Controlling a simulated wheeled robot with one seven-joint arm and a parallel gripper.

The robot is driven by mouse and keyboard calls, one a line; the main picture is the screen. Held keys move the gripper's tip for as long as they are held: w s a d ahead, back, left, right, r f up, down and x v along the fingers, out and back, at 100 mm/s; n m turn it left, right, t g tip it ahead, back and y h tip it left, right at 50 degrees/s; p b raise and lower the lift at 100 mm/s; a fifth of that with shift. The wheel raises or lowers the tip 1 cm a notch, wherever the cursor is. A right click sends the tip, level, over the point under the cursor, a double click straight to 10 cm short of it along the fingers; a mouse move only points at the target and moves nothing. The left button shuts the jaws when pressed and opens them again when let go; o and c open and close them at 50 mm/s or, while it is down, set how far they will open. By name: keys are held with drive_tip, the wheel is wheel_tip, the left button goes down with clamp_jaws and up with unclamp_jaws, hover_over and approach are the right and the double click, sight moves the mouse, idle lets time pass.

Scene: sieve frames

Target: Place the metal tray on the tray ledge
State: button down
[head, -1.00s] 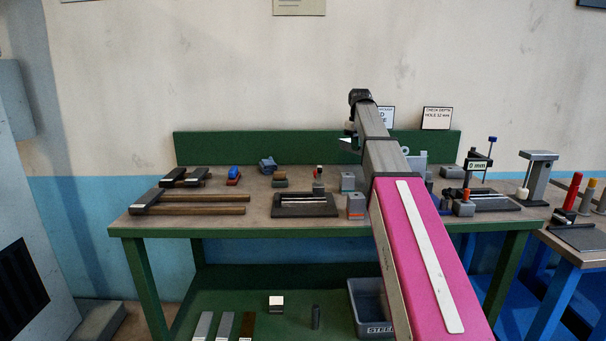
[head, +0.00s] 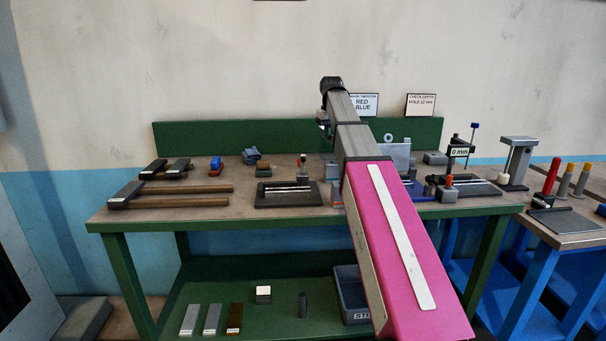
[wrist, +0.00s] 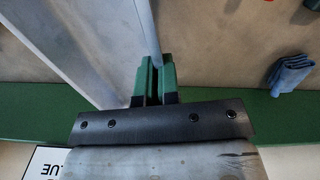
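In the wrist view, a wide flat grey sheet, which I take to be the metal tray (wrist: 75,45), fills the upper left. Its thin pale rim runs down between the green fingertips of my gripper (wrist: 155,72), which are close together on it. In the head view my gripper and most of the tray are hidden behind my pink and grey arm, which reaches over the back of the bench. I cannot pick out the tray ledge with certainty in either view.
The green bench (head: 104,226) holds hammers (head: 165,190), a blue cloth-like lump (head: 250,156), a dark fixture plate (head: 275,197) and blocks. A grey bin (head: 352,296) and metal bars (head: 212,320) are on the lower shelf. A second bench (head: 585,238) stands right.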

drive_tip(key=s+n+t, duration=0.1)
drive_tip(key=s+n, duration=0.5)
drive_tip(key=n, duration=0.9)
drive_tip(key=shift+w+d+f, duration=0.1)
drive_tip(key=shift+d+f, duration=0.1)
drive_tip(key=shift+f, duration=2.3)
drive_tip(key=shift+w+d+f, duration=0.1)
drive_tip(key=shift+d+f, duration=0.1)
drive_tip(key=shift+f, duration=2.25)
drive_tip(key=c, duration=1.4)
unclamp_jaws()
drive_tip(key=shift+f, duration=0.1)
drive_tip(key=shift+o, duration=0.2)
